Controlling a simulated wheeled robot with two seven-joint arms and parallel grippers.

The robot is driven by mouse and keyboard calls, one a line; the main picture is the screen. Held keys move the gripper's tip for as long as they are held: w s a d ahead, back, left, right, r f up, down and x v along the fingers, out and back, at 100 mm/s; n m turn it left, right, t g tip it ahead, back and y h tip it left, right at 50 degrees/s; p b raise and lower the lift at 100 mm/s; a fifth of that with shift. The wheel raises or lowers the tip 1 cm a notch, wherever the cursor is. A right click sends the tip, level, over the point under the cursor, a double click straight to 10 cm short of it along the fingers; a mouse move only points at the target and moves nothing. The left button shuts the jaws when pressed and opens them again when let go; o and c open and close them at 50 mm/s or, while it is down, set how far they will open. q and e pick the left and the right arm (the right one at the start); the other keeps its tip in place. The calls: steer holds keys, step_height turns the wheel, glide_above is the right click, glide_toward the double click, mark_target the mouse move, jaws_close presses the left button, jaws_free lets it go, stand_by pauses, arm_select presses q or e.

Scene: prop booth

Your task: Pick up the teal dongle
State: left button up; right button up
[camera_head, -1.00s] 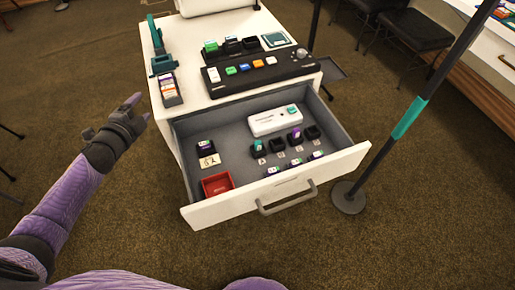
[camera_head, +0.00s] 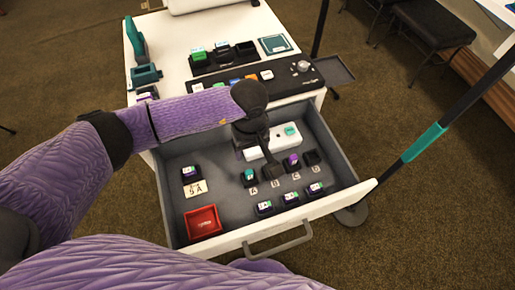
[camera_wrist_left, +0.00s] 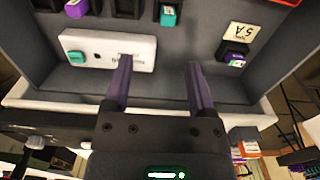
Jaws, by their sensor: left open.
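A small teal dongle (camera_head: 249,175) stands upright in the black holder above label A in the open drawer (camera_head: 176,215). It also shows at the top of the left wrist view (camera_wrist_left: 168,14). My left gripper (camera_head: 258,150) is over the drawer, behind that dongle and in front of the white device (camera_head: 288,137). In the left wrist view its two purple fingers (camera_wrist_left: 157,75) are apart with nothing between them, and the dongle is beyond the tips. The left finger overlaps the white device (camera_wrist_left: 105,48), which carries a teal square piece. My right gripper is not in view.
A purple dongle (camera_head: 293,162) stands in holder C. Several small dark blocks lie near the drawer front. A red tray (camera_head: 203,222) and the 5A card (camera_head: 195,188) are at left. The drawer walls surround the gripper. A black pole (camera_head: 460,97) stands at right.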

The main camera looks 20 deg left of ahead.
mark_target(249, 172)
arm_select(q)
steer(key=f+b, duration=0.1)
steer(key=f, duration=0.2)
steer(key=f+b, duration=0.2)
steer(key=f, duration=0.1)
steer(key=s+f+b, duration=0.1)
steer(key=f, duration=0.3)
steer(key=shift+a, duration=0.3)
steer(key=shift+r, duration=0.1)
steer(key=c, duration=0.9)
jaws_close()
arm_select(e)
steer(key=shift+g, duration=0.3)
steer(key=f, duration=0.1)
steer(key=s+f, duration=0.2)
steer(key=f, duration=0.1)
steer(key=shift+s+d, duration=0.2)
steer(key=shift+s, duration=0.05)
